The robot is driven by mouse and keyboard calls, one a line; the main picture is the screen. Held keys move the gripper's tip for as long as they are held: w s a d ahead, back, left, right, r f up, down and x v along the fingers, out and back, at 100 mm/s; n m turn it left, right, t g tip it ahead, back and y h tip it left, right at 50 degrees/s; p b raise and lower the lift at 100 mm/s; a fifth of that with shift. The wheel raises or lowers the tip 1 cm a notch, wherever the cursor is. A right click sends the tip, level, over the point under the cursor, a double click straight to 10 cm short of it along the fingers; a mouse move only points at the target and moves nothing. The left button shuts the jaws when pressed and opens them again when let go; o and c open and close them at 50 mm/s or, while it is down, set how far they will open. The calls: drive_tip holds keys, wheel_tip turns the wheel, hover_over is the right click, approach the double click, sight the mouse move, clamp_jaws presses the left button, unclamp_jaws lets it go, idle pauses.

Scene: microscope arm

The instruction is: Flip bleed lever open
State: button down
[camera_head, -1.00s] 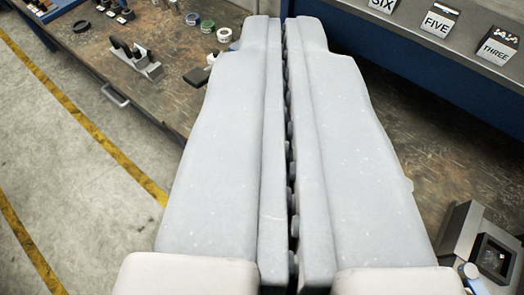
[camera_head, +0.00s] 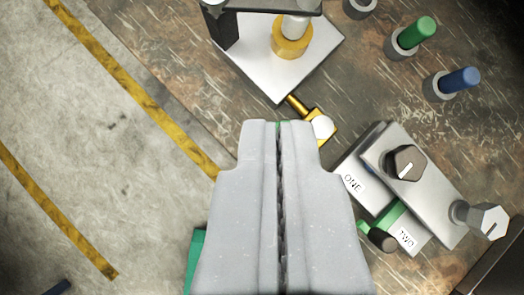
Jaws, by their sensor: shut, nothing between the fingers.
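My gripper (camera_head: 279,123) is shut and empty, with its two long grey fingers pointing up the picture. Just right of its tip is a brass fitting with a pale round face (camera_head: 322,127), joined by a short brass pipe to a silver plate. A sliver of green shows between the fingertips, its shape mostly hidden. No part is marked as the bleed lever, and I cannot tell which one it is. I cannot tell whether the fingertips touch the fitting.
The silver plate (camera_head: 262,70) carries a yellow-ringed post (camera_head: 292,38). To the right is a metal box with a dark hex knob (camera_head: 407,163), beside labels ONE and TWO. Green (camera_head: 421,30) and blue (camera_head: 461,80) handles stand in grey holders. Open floor lies left.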

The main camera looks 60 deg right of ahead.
drive_tip(key=w+f+n+g+p, duration=0.1)
drive_tip(key=w+f+g, duration=0.2)
drive_tip(key=f, duration=1.3)
drive_tip(key=shift+d+f+g+p, duration=0.15)
drive_tip(key=shift+f+g+p, duration=0.15)
drive_tip(key=shift+g, duration=0.3)
drive_tip(key=x, duration=1)
